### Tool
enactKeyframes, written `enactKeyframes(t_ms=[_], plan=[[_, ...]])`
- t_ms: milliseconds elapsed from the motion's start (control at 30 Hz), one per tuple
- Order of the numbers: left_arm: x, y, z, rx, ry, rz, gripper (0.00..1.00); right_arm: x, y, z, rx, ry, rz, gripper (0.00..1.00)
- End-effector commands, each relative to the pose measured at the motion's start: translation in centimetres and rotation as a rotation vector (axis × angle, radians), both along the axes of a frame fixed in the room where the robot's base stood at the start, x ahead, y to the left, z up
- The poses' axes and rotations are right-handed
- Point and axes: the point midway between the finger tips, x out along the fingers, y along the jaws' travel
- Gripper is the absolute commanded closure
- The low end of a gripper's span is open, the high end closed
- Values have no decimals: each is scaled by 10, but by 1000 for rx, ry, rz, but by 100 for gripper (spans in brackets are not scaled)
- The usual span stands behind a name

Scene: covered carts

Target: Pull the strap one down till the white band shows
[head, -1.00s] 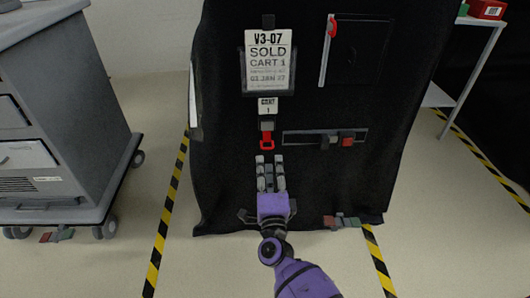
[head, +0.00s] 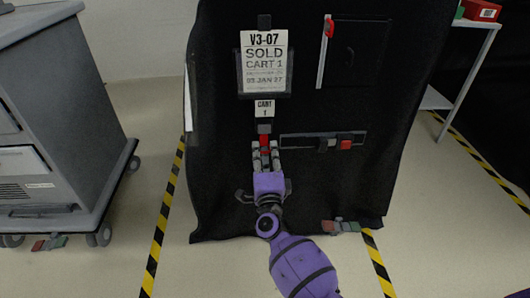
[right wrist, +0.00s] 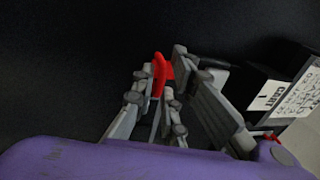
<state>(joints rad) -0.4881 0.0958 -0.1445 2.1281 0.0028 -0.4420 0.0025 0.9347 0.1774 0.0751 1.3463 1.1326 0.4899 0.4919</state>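The strap with a red pull loop (head: 264,139) hangs below the small "CART 1" tag (head: 264,110) on the black cover. A grey buckle (head: 264,128) sits at its top. My right gripper (head: 265,152), on a purple arm, points up at the loop, with a finger on each side of it. In the right wrist view the red loop (right wrist: 161,73) lies between the fingertips, and the fingers look apart. The lower part of the loop is hidden by the gripper. No white band shows on the strap. My left gripper is not in view.
The black covered cart (head: 225,190) bears a "SOLD CART 1" sign (head: 264,62). To the right are a horizontal slider with a red block (head: 346,145) and a red-topped vertical strip (head: 325,50). A grey cart (head: 75,120) stands left; a white shelf (head: 470,60) stands right.

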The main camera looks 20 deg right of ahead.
Motion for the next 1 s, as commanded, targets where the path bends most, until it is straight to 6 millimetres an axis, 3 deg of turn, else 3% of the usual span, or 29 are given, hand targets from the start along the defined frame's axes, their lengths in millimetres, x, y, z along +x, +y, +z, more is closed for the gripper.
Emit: enactKeyframes(t_ms=[467, 567, 800, 1000], plan=[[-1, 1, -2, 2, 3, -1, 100, 0, 0, -4, 1, 2, 0, 100], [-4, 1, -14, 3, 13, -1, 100, 0, 0, -22, 1, 5, 0, 100], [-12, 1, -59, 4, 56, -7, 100, -1, 0, -84, 2, 11, 0, 100], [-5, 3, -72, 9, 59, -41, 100, -1, 0, -110, 2, 9, 0, 100]])
